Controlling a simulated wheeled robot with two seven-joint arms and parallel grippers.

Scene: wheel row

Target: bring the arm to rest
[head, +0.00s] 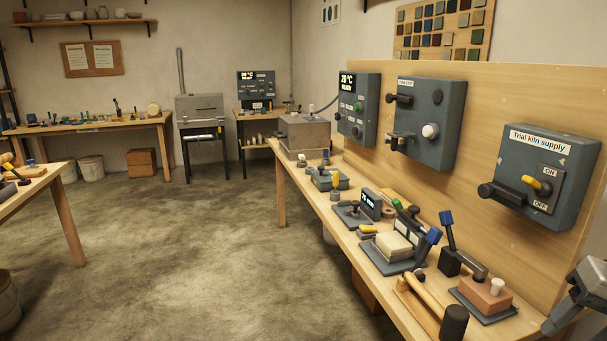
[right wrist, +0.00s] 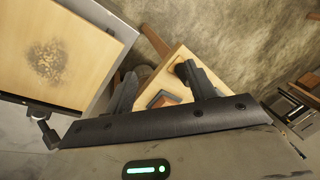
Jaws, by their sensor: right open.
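My right gripper (head: 570,300) shows at the lower right edge of the head view, low beside the near end of the long bench (head: 412,321). It is clear of the wall boxes. In the right wrist view, the gripper (right wrist: 158,88) has its two dark fingers spread apart with nothing held between them. Beyond the fingers lie a wooden corner and a small reddish-brown block, partly hidden by the gripper. My left gripper is not in view.
The Trial kiln supply box (head: 575,160), with a yellow switch handle, is on the wooden panel above the bench. A pinkish block (head: 484,296), a black-headed mallet (head: 453,322) and a blue-tipped lever (head: 447,225) crowd the near bench. The floor (head: 220,250) at left is clear.

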